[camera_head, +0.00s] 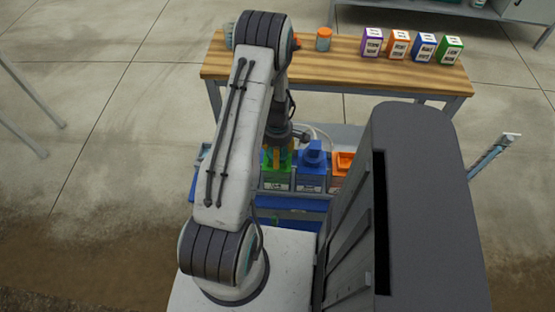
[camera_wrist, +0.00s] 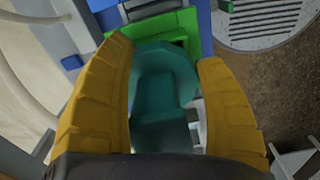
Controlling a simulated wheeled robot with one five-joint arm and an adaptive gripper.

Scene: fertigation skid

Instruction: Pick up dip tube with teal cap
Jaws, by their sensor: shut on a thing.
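The teal cap of the dip tube (camera_wrist: 162,92) fills the middle of the wrist view. It sits between the two yellow fingers of my gripper (camera_wrist: 175,95), which is shut on it. Behind the cap is a green container (camera_wrist: 190,28) with an opening. In the head view my gripper (camera_head: 277,157) points down over the green container (camera_head: 277,178), and my arm hides most of it. The tube below the cap is hidden, so I cannot tell how far it sits in the container.
A blue container (camera_head: 312,178) and an orange container (camera_head: 342,163) stand right of the green one, on a blue base (camera_head: 290,203). Behind is a wooden bench (camera_head: 345,68) with a small orange-topped jar (camera_head: 323,39) and several coloured boxes (camera_head: 398,45). A teal rod (camera_head: 489,158) slants at the right.

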